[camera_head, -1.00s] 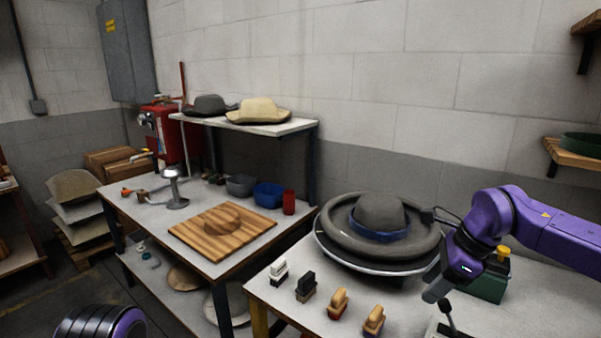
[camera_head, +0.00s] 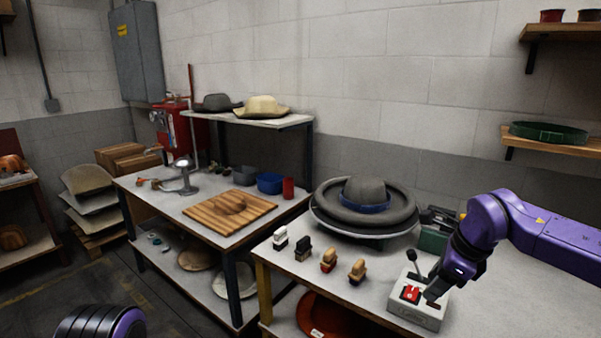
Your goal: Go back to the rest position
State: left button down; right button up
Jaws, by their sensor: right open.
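My right gripper (camera_head: 437,297) is at the right, low over the white control box (camera_head: 425,312) with its red button and black lever. It is open and holds nothing that I can see. Whether its fingertips touch the box is hard to tell. The grey hat (camera_head: 372,188) with a blue band sits on the round press (camera_head: 335,226) behind and to the left of the gripper, apart from it. Of my left arm only a dark and purple rounded part shows at the bottom left; its gripper is out of view.
Several brushes (camera_head: 328,260) stand on the near table (camera_head: 385,268) in front of the press. A green box (camera_head: 434,238) stands behind my right arm. A second table at left holds a wooden board (camera_head: 205,216). The table's right side looks clear.

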jog(key=s+f+n+t+h, duration=0.2)
jog(key=s+f+n+h, duration=0.15)
jog(key=f, duration=0.85)
jog(key=s+f+n+t+h, duration=0.1)
jog(key=s+f+n+h, duration=0.2)
jog(key=f, duration=0.9)
jog(key=s+f+n+g, duration=0.1)
jog(key=s+f+n, duration=0.2)
jog(key=s, duration=0.6)
jog(key=s+d+f+n+g+b, duration=0.1)
jog(key=s+f+n, duration=0.3)
jog(key=s+f, duration=0.3)
jog(key=s+d+f+n, duration=0.1)
jog(key=s+f+n, duration=0.3)
jog(key=s, duration=0.7)
jog(key=shift+f+g, duration=0.4)
jog(key=shift+f, duration=0.05)
jog(key=shift+y, duration=0.25)
